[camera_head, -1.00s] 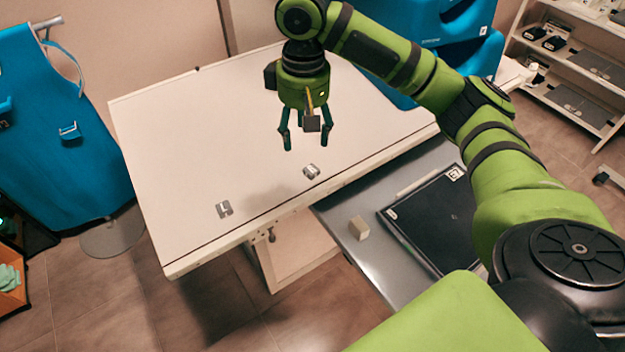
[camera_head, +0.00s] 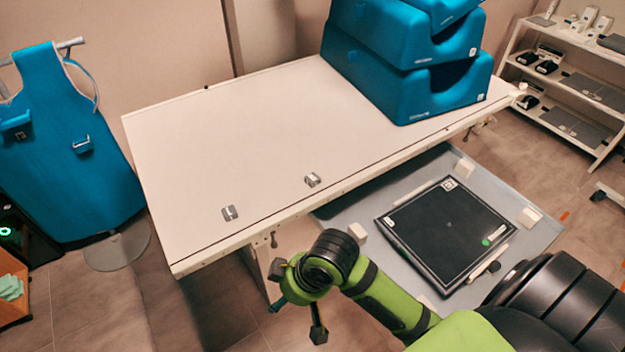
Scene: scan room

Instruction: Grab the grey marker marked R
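Two small grey markers lie on the white table top near its front edge. One marker (camera_head: 230,213) is further left and the other marker (camera_head: 312,180) is nearer the middle. The letters on them are too small to read, so I cannot tell which is R. My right gripper (camera_head: 280,302) is low, in front of the table's front edge and apart from both markers. My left gripper is out of view.
The white table (camera_head: 230,130) is mostly clear. Blue foam blocks (camera_head: 405,75) are stacked at its back right. A black panel (camera_head: 450,230) lies on a lower grey surface at right. A blue apron (camera_head: 70,150) hangs at left, and shelves (camera_head: 570,90) stand at far right.

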